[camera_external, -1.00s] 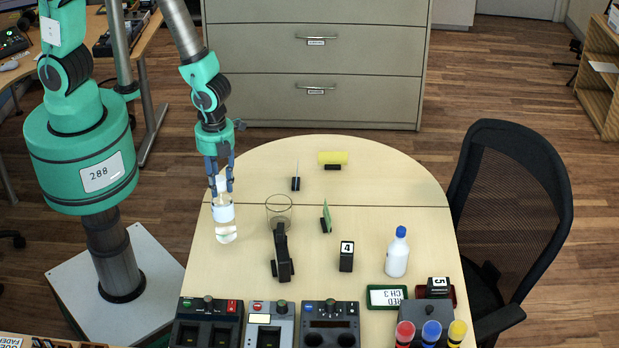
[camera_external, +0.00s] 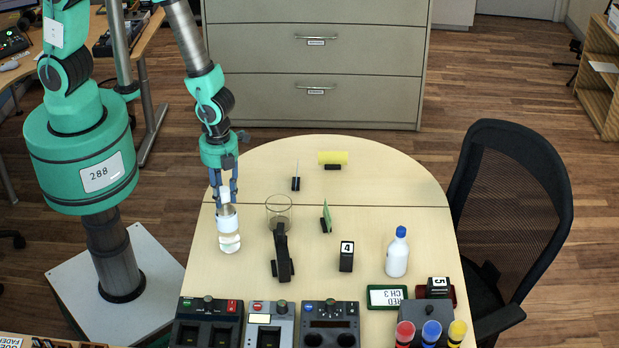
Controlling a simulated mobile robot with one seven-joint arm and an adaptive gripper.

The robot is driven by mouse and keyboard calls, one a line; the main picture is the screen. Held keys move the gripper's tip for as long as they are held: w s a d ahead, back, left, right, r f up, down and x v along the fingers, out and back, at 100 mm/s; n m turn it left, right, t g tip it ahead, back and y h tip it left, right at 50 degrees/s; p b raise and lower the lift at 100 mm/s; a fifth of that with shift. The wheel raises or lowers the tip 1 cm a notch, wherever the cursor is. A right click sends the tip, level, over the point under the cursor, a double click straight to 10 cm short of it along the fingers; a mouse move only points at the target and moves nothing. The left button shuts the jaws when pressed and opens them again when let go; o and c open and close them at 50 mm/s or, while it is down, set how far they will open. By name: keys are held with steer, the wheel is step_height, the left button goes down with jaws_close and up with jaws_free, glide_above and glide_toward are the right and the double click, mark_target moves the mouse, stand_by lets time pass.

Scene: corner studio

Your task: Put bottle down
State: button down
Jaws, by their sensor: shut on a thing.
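The bottle looks upright. I cannot tell from this view whether its base touches the table. A second bottle (camera_external: 397,256), white with a blue cap, stands apart on the right of the table.
A clear glass (camera_external: 279,211) stands just right of the held bottle. A black clamp-like object (camera_external: 282,256), a number 4 block (camera_external: 346,256) and a green card (camera_external: 327,217) are farther right. Consoles (camera_external: 209,322) line the front edge. The table's back right is clear.

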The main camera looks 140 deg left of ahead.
steer(key=shift+f, duration=0.1)
steer(key=c, duration=1.4)
jaws_free()
steer(key=shift+o, duration=0.2)
steer(key=shift+r, duration=0.2)
step_height(320, 180, up, 12)
